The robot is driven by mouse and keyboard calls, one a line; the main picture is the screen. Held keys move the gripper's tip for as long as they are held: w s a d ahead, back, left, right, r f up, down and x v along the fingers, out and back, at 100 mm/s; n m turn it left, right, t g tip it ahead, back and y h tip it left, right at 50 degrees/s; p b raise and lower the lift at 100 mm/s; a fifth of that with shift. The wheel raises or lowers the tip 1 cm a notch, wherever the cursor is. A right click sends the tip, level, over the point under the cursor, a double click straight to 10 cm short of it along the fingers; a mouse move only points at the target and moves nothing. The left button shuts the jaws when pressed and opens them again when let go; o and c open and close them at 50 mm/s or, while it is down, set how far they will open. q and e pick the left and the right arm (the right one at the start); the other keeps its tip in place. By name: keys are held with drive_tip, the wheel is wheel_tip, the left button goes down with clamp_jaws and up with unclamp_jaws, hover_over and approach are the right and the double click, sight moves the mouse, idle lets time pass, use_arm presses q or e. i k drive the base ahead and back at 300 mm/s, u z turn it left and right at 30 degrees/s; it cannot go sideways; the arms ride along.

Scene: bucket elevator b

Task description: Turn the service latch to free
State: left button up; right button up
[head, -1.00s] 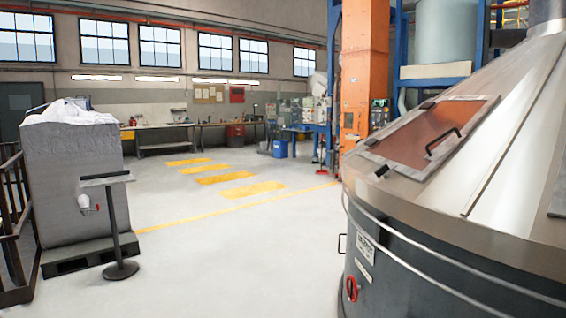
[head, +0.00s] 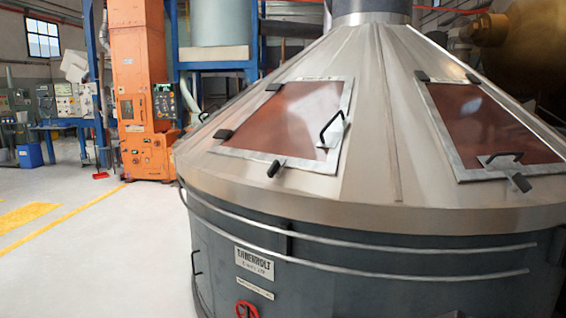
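The orange bucket elevator column (head: 136,60) stands at the back left in the head view. It has a dark control panel (head: 165,101) on its right side and a wider orange base (head: 150,155) on the floor. I cannot make out a service latch on it at this distance. Neither of my grippers is in view.
A large conical steel-topped vessel (head: 370,130) with reddish hatches fills the right and middle, close by. A red handwheel (head: 246,309) sits low on its front. Pale floor (head: 120,240) is clear at left.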

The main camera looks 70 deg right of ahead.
sight(274, 171)
drive_tip(key=z, duration=0.95)
drive_tip(key=i, duration=0.95)
drive_tip(key=z, duration=1)
